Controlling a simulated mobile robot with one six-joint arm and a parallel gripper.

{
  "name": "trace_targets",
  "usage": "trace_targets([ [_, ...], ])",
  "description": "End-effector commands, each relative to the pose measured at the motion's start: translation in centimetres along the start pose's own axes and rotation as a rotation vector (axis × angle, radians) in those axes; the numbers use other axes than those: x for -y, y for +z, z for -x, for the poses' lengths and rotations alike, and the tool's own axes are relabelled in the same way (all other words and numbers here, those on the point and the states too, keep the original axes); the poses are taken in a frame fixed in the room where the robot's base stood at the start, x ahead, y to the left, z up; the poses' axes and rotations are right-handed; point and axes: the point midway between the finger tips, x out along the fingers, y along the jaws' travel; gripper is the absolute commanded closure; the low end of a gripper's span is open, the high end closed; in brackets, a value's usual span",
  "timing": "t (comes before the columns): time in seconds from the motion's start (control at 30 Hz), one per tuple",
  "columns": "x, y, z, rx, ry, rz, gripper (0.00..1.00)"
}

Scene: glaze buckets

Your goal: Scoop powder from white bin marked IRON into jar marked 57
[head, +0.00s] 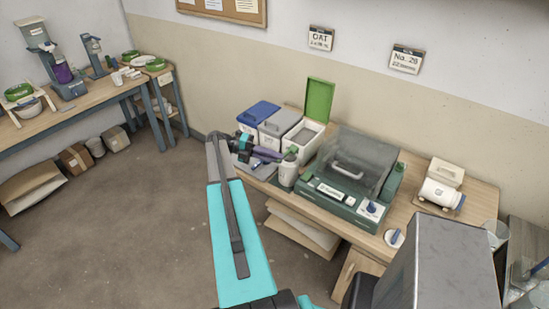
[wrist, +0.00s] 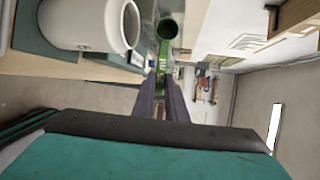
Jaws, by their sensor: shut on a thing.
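My gripper (wrist: 164,98), with purple fingers, is shut on a green scoop (wrist: 167,52). The scoop's round cup points away from me, and its inside looks dark; I cannot tell whether it holds powder. A white open-topped jar (wrist: 88,24) is close beside the scoop in the wrist view, which is turned sideways. In the head view the jar (head: 288,173) stands at the table's front edge, just right of my gripper (head: 280,155). Behind it is a white bin (head: 304,136) with its green lid (head: 319,100) raised. I cannot read the jar's or bin's marking.
A grey-lidded bin (head: 278,124) and a blue-lidded bin (head: 258,114) stand left of the open bin. A green machine with a clear cover (head: 350,165) stands right of the jar. A white bottle (head: 439,192) lies farther right.

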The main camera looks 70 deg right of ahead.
Motion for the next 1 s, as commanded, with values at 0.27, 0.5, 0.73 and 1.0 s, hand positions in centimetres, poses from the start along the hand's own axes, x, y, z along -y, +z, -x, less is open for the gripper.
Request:
trace_targets([
  [0.27, 0.7, -0.1, 0.0, 0.000, 0.100, -0.048, 1.00],
  [0.5, 1.4, -0.1, 0.1, 0.000, 0.285, -0.130, 1.00],
  [0.73, 2.1, -0.1, 0.2, -0.001, 0.455, -0.208, 1.00],
  [1.0, 2.8, 0.0, 0.3, 0.000, 0.642, -0.293, 1.00],
])
